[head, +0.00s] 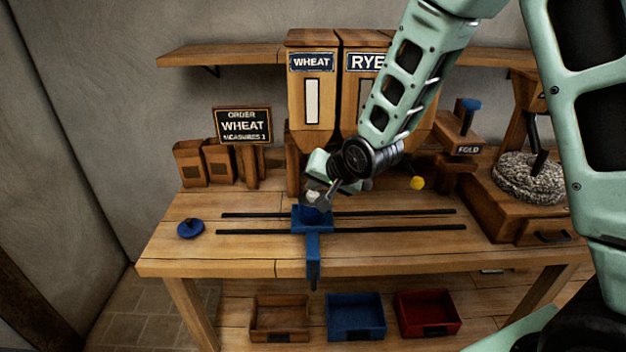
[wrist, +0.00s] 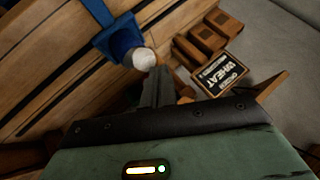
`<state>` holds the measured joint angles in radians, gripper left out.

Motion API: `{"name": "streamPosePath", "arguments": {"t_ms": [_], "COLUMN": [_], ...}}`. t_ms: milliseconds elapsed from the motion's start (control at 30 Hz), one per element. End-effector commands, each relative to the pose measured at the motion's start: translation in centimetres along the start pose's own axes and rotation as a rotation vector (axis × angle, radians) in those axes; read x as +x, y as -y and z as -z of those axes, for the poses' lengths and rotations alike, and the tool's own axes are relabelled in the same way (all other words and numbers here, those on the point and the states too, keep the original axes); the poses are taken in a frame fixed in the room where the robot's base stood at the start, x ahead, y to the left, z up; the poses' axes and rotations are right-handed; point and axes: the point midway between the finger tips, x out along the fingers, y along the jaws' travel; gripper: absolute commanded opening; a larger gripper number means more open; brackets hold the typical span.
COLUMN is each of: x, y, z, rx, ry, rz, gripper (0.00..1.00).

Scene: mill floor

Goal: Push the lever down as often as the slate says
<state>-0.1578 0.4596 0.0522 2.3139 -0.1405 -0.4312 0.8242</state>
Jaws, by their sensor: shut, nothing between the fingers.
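The slate (head: 243,125) stands at the back left of the bench and reads ORDER, WHEAT, MEASURES and a small figure that looks like 1. It also shows in the wrist view (wrist: 221,81). The WHEAT bin (head: 312,95) stands behind my gripper. A blue cup (head: 312,216) with whitish contents sits on a blue carriage (head: 313,240) below that bin. My gripper (head: 325,201) is shut and empty, beside the cup's upper right. In the wrist view its fingers (wrist: 157,88) point toward the cup. A yellow knob (head: 417,183) shows right of my wrist; I cannot make out a wheat lever.
Two dark rails (head: 380,229) run along the bench (head: 200,262). A blue lid (head: 190,229) lies at left. Small wooden boxes (head: 218,162) stand by the slate. The RYE bin (head: 362,64) is partly behind my arm. A FOLD stand (head: 467,150) and a millstone (head: 530,180) are at right.

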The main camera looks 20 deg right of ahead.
Motion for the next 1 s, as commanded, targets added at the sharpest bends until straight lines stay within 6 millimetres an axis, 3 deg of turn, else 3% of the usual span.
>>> {"name": "streamPosePath", "arguments": {"t_ms": [1000], "x": [0.84], "y": [-0.65], "z": [-0.68], "rx": [0.000], "ry": [0.002], "rz": [-0.001], "gripper": [0.00]}}
